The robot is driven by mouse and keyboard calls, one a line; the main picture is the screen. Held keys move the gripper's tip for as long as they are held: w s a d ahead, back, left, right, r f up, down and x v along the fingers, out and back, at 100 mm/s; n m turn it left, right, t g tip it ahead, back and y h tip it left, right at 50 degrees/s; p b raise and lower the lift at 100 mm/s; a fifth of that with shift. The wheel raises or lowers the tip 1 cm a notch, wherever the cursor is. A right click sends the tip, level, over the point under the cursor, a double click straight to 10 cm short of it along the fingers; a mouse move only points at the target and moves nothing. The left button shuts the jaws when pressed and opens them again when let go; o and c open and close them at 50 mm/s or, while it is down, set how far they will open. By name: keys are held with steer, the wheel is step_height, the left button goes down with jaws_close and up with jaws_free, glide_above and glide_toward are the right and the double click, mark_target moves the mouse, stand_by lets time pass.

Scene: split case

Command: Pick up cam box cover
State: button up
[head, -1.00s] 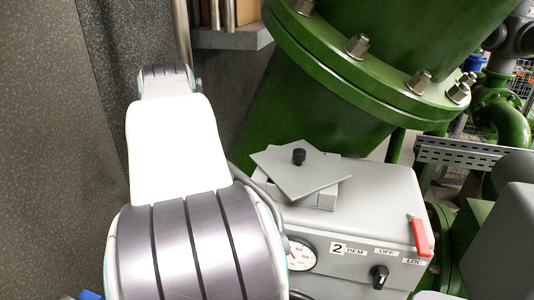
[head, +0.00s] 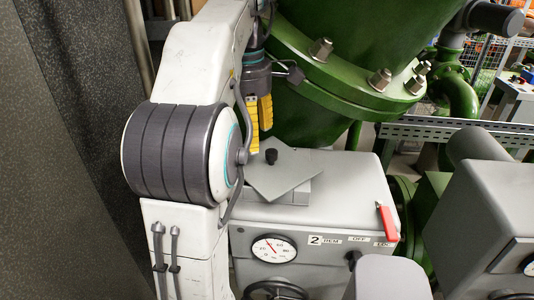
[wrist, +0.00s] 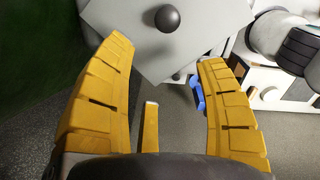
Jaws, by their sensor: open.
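The cam box cover (head: 285,171) is a thin grey square plate with a black knob (head: 271,156) on top. It lies turned askew on the low raised grey box (head: 297,196) on top of the actuator housing. In the wrist view the cover (wrist: 150,44) fills the top middle, its dark knob (wrist: 167,18) near the upper edge. My gripper (head: 257,133) has yellow fingers and points down just left of and behind the knob in the head view. In the wrist view my gripper (wrist: 168,57) is open and empty, with the knob beyond its fingertips.
The grey housing (head: 335,200) carries a red lever (head: 387,222), a gauge (head: 273,248) and a black selector knob (head: 353,259). A large green flanged pipe (head: 345,60) stands close behind. A grey cylinder body (head: 480,190) stands at right.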

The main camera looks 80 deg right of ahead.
mark_target(270, 155)
steer(key=s, duration=0.1)
steer(key=s+r, duration=0.1)
steer(key=s, duration=0.1)
steer(key=shift+s+d+r, duration=0.15)
steer(key=shift+d+r, duration=0.05)
steer(key=shift+d, duration=0.1)
steer(key=shift+s+p, duration=0.3)
steer(key=shift+s, duration=0.05)
steer(key=shift+s+n, duration=0.15)
steer(key=shift+n, duration=0.15)
steer(key=shift+f+b, duration=0.9)
steer(key=shift+f, duration=2.6)
steer(key=shift+c, duration=0.2)
jaws_close()
